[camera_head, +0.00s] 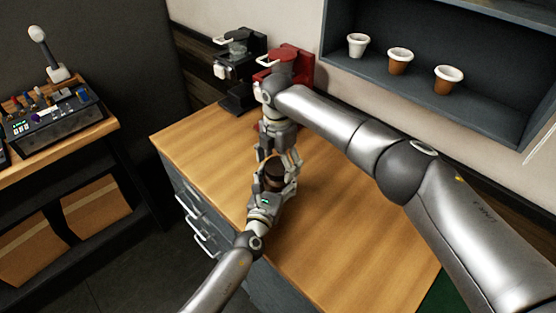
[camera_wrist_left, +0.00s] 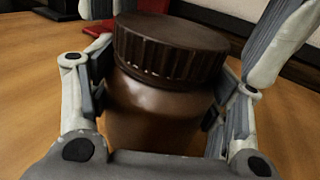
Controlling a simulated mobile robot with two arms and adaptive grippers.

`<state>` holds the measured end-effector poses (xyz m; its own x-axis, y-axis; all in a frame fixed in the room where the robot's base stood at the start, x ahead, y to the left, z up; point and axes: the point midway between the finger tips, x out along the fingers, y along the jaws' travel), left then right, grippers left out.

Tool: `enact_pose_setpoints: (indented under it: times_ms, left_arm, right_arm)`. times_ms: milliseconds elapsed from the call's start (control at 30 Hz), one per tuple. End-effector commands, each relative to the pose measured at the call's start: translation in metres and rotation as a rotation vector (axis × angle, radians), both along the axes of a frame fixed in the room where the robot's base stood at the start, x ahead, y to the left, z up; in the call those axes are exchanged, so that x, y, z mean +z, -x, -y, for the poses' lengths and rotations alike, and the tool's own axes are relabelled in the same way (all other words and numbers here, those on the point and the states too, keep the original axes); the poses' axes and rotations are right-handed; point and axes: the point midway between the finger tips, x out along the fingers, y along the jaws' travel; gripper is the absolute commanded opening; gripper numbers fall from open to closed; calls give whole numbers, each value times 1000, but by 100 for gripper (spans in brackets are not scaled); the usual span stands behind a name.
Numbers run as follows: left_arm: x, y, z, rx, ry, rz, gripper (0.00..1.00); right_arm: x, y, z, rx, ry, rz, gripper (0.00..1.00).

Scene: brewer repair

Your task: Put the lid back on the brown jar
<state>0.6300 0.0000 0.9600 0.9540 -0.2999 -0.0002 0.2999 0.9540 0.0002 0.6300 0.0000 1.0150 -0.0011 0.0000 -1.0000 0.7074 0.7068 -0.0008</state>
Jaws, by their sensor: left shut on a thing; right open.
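The brown jar (camera_wrist_left: 155,112) stands upright in the left wrist view, between the fingers of my left gripper (camera_wrist_left: 160,95), which is shut on its body. The dark brown ribbed lid (camera_wrist_left: 170,48) sits on the jar's mouth; I cannot tell if it is screwed tight. In the head view my left gripper (camera_head: 273,186) holds the jar at the counter, and the dark lid (camera_head: 275,166) shows between the grippers. My right gripper (camera_head: 279,158) points down from above, open, its fingers on either side of the lid. The jar's lower part is hidden in the head view.
A black brewer (camera_head: 240,70) and a red brewer (camera_head: 298,68) stand at the counter's back. Cups (camera_head: 400,62) stand on a wall shelf. The wooden counter (camera_head: 350,225) is clear at the front right. A side table (camera_head: 60,150) holds a control box (camera_head: 50,122).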

Motion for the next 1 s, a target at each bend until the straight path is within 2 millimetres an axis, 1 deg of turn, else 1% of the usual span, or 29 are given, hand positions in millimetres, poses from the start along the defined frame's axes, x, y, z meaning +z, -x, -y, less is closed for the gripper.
enact_pose_setpoints:
  times_ms: [33, 67, 400, 533, 633, 767, 1000]
  left_arm:
    - [-2, 1, 0, -1, -1, -3, 4]
    - [-2, 1, 0, -1, -1, -3, 4]
    - [-2, 1, 0, -1, -1, -3, 4]
    - [-2, 1, 0, -1, -1, -3, 4]
    - [-2, 1, 0, -1, -1, -3, 4]
    - [-2, 1, 0, -1, -1, -3, 4]
    - [-2, 1, 0, -1, -1, -3, 4]
  right_arm:
    - [0, 0, 0, 0, 0, 0, 82]
    - [0, 0, 0, 0, 0, 0, 79]
    - [0, 0, 0, 0, 0, 0, 36]
    - [0, 0, 0, -30, 0, 0, 36]
    - [-1, 1, -1, -137, -3, -1, 36]
    - [-1, 1, -1, -373, -2, -3, 36]
    - [-1, 1, -1, -835, -2, -3, 36]
